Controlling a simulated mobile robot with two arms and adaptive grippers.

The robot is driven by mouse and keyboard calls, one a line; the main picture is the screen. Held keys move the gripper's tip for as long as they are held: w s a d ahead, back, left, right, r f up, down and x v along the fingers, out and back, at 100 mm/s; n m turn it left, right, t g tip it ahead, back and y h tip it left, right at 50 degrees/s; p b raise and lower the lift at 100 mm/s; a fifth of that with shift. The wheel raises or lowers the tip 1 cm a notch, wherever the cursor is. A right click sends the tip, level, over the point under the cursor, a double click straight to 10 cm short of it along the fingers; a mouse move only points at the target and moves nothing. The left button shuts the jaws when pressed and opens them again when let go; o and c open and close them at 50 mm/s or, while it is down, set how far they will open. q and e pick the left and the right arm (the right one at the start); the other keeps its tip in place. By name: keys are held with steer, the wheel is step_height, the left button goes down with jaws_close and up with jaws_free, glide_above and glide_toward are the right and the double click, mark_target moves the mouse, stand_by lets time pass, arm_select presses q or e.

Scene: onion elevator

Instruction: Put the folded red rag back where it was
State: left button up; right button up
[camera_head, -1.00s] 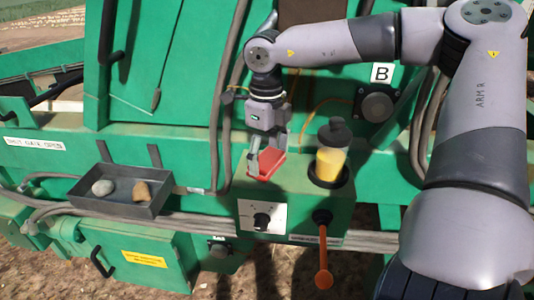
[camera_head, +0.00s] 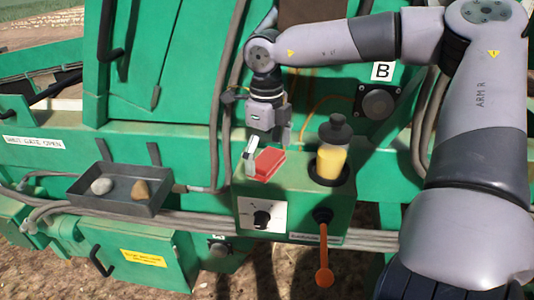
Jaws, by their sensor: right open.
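The folded red rag (camera_head: 268,165) lies on top of the green control box (camera_head: 300,195), to the left of a bottle with yellow contents. My right gripper (camera_head: 266,148) is open, just above and behind the rag. One finger shows at the rag's left edge and the other is near its back right corner. Whether a finger touches the rag I cannot tell. My left gripper is not in view.
The yellow bottle (camera_head: 331,155) with a dark cap stands close right of the rag. The box front has a dial (camera_head: 262,217) and an orange-handled lever (camera_head: 323,255). A grey tray (camera_head: 118,195) with two stones is at left.

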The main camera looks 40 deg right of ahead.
step_height(320, 180, up, 12)
stand_by(0.5)
